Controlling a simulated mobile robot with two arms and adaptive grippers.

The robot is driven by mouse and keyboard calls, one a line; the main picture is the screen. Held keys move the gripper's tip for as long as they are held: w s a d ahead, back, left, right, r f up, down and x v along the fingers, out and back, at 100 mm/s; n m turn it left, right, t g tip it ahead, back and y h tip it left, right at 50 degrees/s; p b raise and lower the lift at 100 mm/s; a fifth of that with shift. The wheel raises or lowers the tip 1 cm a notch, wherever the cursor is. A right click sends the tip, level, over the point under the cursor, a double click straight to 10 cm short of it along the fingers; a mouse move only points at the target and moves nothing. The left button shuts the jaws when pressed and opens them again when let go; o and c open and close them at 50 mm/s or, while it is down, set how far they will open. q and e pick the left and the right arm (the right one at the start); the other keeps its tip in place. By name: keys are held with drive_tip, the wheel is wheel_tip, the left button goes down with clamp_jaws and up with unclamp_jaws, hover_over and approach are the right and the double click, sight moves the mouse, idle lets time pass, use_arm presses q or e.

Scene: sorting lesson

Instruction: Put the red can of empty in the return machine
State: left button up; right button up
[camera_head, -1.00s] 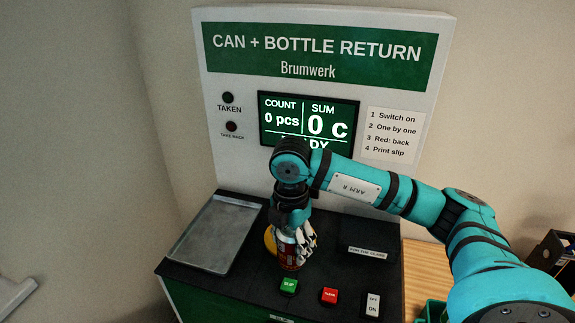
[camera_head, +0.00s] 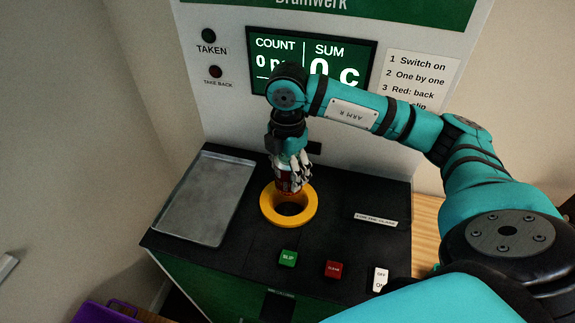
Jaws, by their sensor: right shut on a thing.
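The red can (camera_head: 285,183) is in my right gripper (camera_head: 291,175), which is shut on it with the fingers pointing down. The can's upper part is hidden by the fingers. The return machine (camera_head: 330,190) has a black top with a yellow ring around a dark round opening (camera_head: 267,206). The can is upright at the back edge of the ring, in front of it in the picture; I cannot tell its exact height over the opening. The screen (camera_head: 262,62) shows COUNT and SUM, partly covered by my right arm. My left gripper is not in view.
A metal tray (camera_head: 206,195) lies on the machine top at left. A green SLIP button (camera_head: 288,257), a red button (camera_head: 337,269) and an ON/OFF switch (camera_head: 380,279) are along the front. A purple container (camera_head: 103,313) is at the bottom left; a wooden surface (camera_head: 427,232) is at right.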

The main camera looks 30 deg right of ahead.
wheel_tip(320, 180, down, 10)
drive_tip(key=b, duration=0.7)
drive_tip(key=shift+s+a+b, duration=0.1)
drive_tip(key=shift+b, duration=0.2)
drive_tip(key=shift+o, duration=0.2)
drive_tip(key=shift+s+f, duration=0.25)
drive_tip(key=shift+s, duration=0.1)
drive_tip(key=shift+s+f, duration=0.1)
drive_tip(key=shift+c, duration=1.2)
drive_tip(key=o, duration=1.2)
drive_tip(key=shift+w+f, duration=0.15)
drive_tip(key=shift+w, duration=0.2)
drive_tip(key=shift+o, duration=0.4)
